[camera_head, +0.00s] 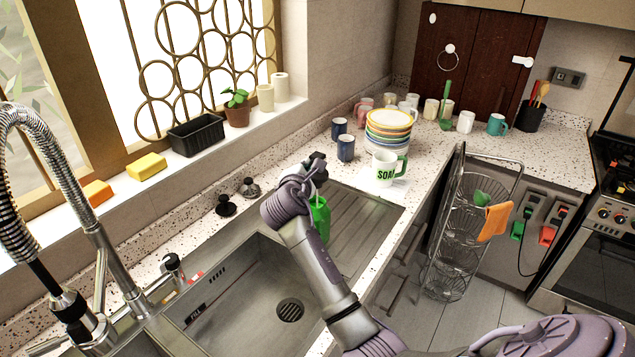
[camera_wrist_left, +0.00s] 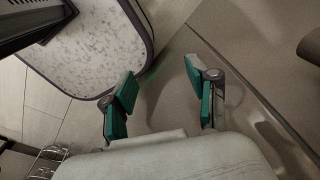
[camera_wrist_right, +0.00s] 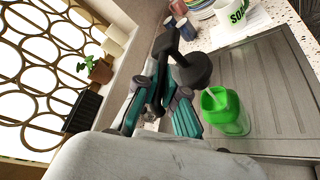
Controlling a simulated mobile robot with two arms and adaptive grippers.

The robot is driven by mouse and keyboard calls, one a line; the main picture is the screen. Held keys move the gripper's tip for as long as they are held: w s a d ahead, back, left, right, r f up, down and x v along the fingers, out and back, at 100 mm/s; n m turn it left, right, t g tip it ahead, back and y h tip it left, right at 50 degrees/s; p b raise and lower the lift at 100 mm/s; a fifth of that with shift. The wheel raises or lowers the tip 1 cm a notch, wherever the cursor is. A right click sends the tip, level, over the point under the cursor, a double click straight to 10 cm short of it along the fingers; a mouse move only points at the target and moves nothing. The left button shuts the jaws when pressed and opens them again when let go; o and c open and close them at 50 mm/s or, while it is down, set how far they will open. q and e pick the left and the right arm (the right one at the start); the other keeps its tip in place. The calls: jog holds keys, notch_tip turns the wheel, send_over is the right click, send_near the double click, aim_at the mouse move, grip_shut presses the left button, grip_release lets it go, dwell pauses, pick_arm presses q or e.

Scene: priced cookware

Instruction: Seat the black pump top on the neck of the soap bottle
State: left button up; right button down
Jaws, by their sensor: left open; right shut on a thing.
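The green soap bottle (camera_head: 321,216) stands on the ribbed drainboard beside the sink, partly behind my right arm. It also shows in the right wrist view (camera_wrist_right: 228,113), with its open neck facing the pump. My right gripper (camera_wrist_right: 161,95) is shut on the black pump top (camera_wrist_right: 190,68). The pump's collar is above and apart from the neck. Its pale tube reaches down to the bottle's mouth; how far it goes in is hard to tell. In the head view my right gripper (camera_head: 308,176) is above the bottle. My left gripper (camera_wrist_left: 163,100) is open and empty, away from the bottle.
Blue mugs (camera_head: 345,148) are close by. The sink basin (camera_head: 235,300) lies to the left. Black knobs (camera_head: 226,205) sit on the counter by the wall.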

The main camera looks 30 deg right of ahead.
aim_at(317, 179)
jog(key=shift+w+a+r, duration=0.1)
jog(key=shift+a+r, duration=0.15)
jog(key=shift+a, duration=0.05)
jog(key=shift+w+d+f, duration=0.15)
jog(key=shift+d+f, duration=0.05)
jog(key=shift+d, duration=0.25)
jog(key=shift+a+r+p, duration=0.15)
jog(key=shift+a+p, duration=0.1)
jog(key=shift+p, duration=0.1)
pick_arm(q)
jog(key=shift+w+d+f+b, duration=0.2)
jog(key=shift+d+f+b, duration=0.45)
jog(key=shift+b, duration=0.55)
pick_arm(e)
notch_tip(317, 179, down, 5)
jog(key=shift+f, duration=0.1)
pick_arm(q)
jog(key=shift+d, duration=0.1)
jog(key=shift+r, duration=0.1)
